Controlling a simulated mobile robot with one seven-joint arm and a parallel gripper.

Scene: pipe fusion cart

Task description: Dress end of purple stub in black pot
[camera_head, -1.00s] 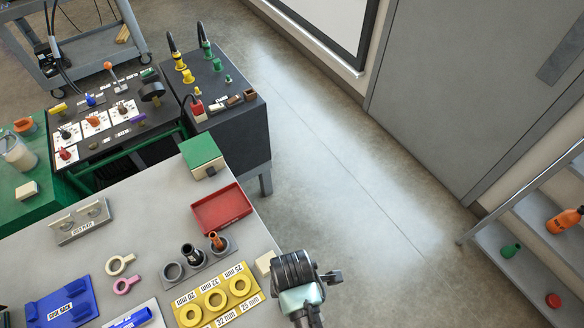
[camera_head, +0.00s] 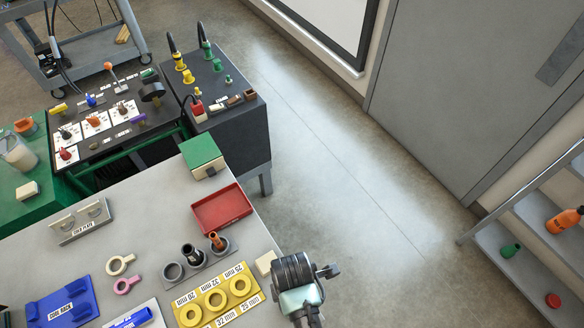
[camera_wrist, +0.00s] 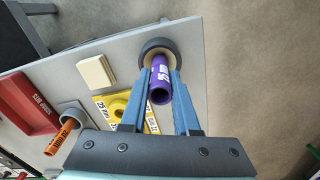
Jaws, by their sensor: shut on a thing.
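In the wrist view my gripper (camera_wrist: 161,80) is shut on the purple stub (camera_wrist: 160,82), which carries white size lettering. The stub's far end meets the black pot (camera_wrist: 171,45), a round dark ring with a tan inside, near the table edge. The stub covers part of the pot's opening, so how deep it sits cannot be told. In the head view my arm's end (camera_head: 296,287) is at the table's right edge, and it hides the stub and pot there.
A cream block (camera_wrist: 96,72) and a yellow ring stand (camera_head: 214,300) lie left of the pot. A grey holder (camera_head: 187,268) bears a black and an orange stub. A red tray (camera_head: 222,208) lies behind them. Open floor is to the right.

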